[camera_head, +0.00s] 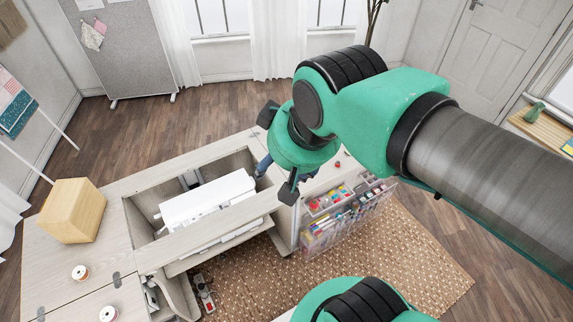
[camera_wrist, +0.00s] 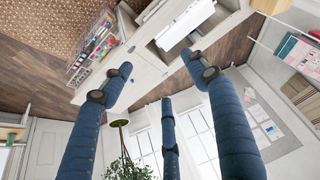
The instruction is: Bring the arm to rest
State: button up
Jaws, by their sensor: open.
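My arm reaches in from the right in the head view. Its green wrist hangs over the right part of the sewing cabinet (camera_head: 118,190). My gripper (camera_wrist: 160,72) shows in the wrist view as blue fingers with dark joints, spread apart and empty. In the head view it is mostly hidden behind the green wrist, with only a bit of blue finger showing. Nothing is held, and I see no contact with the cabinet.
A white sewing machine (camera_head: 207,199) lies in the cabinet's open well. A wooden box (camera_head: 72,211) and two thread spools, one nearer (camera_head: 109,314) and one farther (camera_head: 80,272), stand at left. A clear organizer (camera_head: 345,222) of colored supplies hangs at the cabinet's right side, above a woven rug (camera_head: 410,262).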

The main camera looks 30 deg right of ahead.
jog(key=shift+s+d+f, duration=0.15)
jog(key=shift+s+d, duration=0.2)
jog(key=shift+s, duration=0.25)
jog(key=shift+f, duration=0.1)
notch_tip(320, 180, down, 5)
jog(key=b, duration=0.5)
jog(key=shift+f, duration=0.15)
